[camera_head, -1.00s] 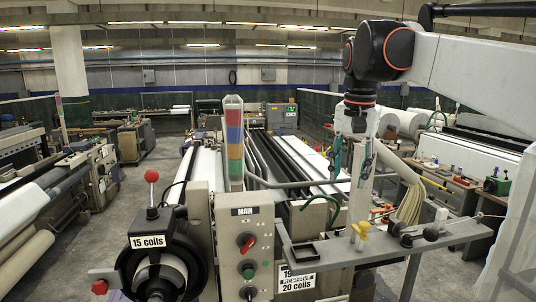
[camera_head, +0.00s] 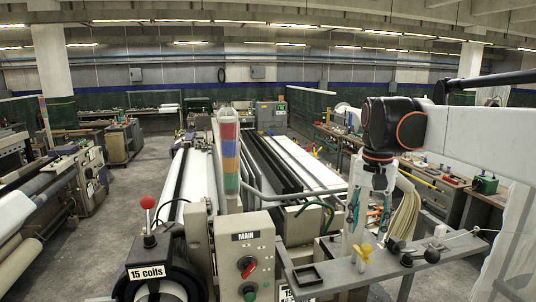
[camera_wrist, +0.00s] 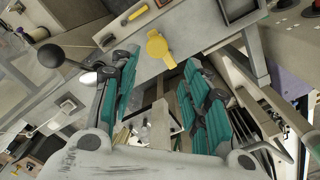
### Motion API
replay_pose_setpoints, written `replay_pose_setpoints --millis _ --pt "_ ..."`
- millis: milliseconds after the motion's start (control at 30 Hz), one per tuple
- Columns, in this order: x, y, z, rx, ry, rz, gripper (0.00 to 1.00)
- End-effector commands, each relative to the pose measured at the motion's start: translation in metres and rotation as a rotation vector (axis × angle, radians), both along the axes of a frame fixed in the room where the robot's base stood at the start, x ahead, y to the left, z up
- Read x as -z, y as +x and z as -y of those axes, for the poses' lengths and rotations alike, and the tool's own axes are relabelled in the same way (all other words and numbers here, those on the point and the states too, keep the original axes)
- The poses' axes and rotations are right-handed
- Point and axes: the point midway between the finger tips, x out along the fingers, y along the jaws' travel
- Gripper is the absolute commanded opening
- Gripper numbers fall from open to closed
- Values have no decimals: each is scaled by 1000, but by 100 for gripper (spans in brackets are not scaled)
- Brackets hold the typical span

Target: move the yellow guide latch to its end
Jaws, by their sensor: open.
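The yellow guide latch (camera_head: 362,252) stands on a grey rail (camera_head: 335,277) at the front right of the machine. In the wrist view the latch (camera_wrist: 158,46) shows as a yellow piece with a round head, just beyond the fingertips and roughly in line with the gap between them. My gripper (camera_head: 367,232) points down, close above the latch in the head view. Its teal fingers are apart in the wrist view (camera_wrist: 157,72), with nothing between them. I see no contact with the latch. The gripper hides part of the rail's surroundings in the head view.
The MAIN control box (camera_head: 247,255) stands further left. A bench with tools (camera_head: 440,185) lies behind.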

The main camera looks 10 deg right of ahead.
Motion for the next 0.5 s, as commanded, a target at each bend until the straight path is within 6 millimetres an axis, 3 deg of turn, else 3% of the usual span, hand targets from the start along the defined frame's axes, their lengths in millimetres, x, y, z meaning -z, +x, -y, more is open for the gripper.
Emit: replay_pose_setpoints --millis 33,233,500 --pt "7 -18 -6 -1 0 0 43" --pt "31 -18 -6 0 0 0 43" --pt "42 -18 -5 1 0 0 43"
